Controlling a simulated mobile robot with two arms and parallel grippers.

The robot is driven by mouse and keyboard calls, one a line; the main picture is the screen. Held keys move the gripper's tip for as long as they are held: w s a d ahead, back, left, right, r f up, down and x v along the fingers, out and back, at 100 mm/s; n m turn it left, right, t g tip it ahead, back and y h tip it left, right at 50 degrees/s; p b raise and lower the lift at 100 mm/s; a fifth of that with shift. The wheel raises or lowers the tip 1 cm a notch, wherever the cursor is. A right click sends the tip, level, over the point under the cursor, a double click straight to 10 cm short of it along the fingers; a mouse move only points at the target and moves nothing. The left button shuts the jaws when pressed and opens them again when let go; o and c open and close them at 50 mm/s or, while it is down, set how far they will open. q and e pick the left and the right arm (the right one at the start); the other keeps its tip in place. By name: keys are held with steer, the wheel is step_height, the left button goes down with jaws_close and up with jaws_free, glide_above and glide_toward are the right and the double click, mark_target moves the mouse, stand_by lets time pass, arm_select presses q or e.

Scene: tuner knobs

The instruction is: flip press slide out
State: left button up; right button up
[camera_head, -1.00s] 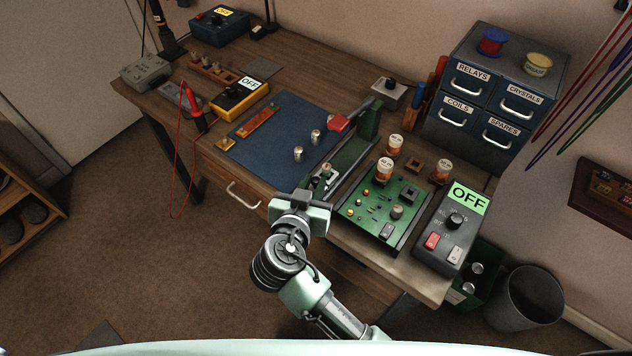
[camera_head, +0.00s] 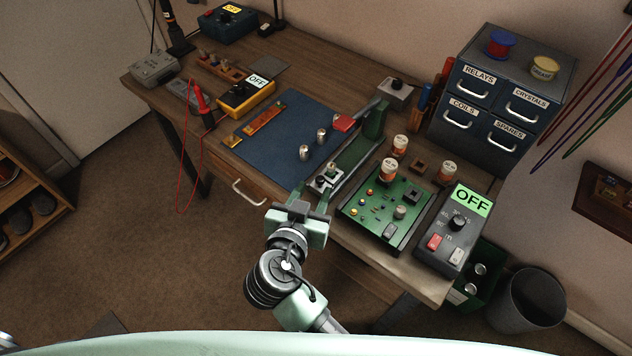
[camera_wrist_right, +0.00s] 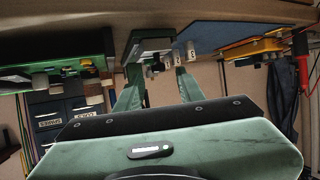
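A long green fixture (camera_head: 352,157) stands between the blue mat and the green circuit board on the bench. It has a green upright (camera_head: 374,122) with a grey lever at its far end. A small pale carriage (camera_head: 328,179) with a knob on top sits at its near end. My right gripper (camera_head: 311,193) is in front of that near end. Its fingers are apart and nothing shows held between them. In the right wrist view the open fingers (camera_wrist_right: 158,77) point toward the fixture's near end (camera_wrist_right: 150,46). My left gripper is not in view.
The circuit board (camera_head: 375,212) and a grey box marked OFF (camera_head: 449,236) stand to the right. A drawer cabinet (camera_head: 500,95) is behind. Open floor lies before the bench.

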steer(key=v, duration=0.4)
steer(key=shift+s+p, duration=0.1)
steer(key=shift+p, duration=0.25)
steer(key=shift+s+a, duration=0.1)
